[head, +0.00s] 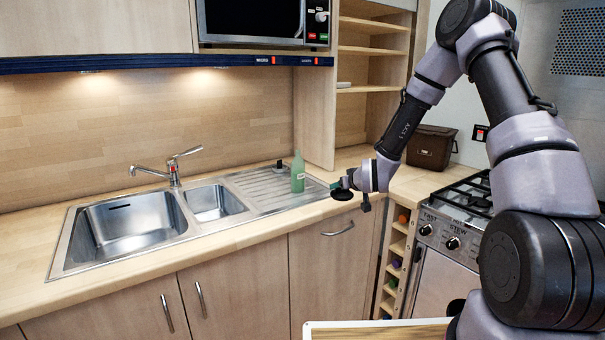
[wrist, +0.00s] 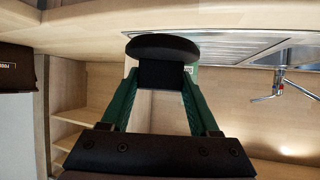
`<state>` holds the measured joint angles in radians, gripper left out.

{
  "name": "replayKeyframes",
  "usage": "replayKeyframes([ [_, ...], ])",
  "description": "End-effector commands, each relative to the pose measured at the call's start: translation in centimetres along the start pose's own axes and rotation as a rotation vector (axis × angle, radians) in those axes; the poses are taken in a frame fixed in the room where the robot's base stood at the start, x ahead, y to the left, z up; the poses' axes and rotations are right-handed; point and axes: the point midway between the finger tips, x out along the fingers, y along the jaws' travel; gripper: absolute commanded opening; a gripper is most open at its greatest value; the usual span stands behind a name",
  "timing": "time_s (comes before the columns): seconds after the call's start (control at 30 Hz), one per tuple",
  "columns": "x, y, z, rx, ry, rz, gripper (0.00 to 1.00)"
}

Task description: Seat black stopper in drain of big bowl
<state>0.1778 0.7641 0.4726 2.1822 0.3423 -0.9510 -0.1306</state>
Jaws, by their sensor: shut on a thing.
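The black stopper (wrist: 162,48) is a flat round disc with a block-shaped grip, seen in the wrist view. My gripper (wrist: 160,85) has green fingers and is shut on the stopper's block. In the head view my gripper (head: 341,187) holds the stopper (head: 342,194) in front of the counter, right of the drainboard. The big bowl (head: 130,225) is the left, larger basin of the steel sink and looks empty. Its drain is hidden by the front rim.
A small bowl (head: 213,202) and a ribbed drainboard (head: 270,187) lie right of the big bowl. A green bottle (head: 298,173) stands on the drainboard. A tap (head: 174,170) rises behind the bowls. A brown box (head: 431,147) and a cooker (head: 455,225) are at the right.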

Motion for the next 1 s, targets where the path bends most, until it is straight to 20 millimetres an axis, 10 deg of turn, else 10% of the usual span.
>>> replayKeyframes([
  [0.2, -3.8, 9.4, 3.3, 0.085, -0.001, 0.163, 0.07],
  [0.37, -5.7, 12.6, 4.7, 0.117, 0.000, 0.227, 0.07],
  [0.7, -11.1, 12.2, 5.1, 0.120, 0.001, 0.243, 0.07],
  [1.0, -11.8, 12.0, 5.1, 0.121, 0.002, 0.243, 0.07],
])
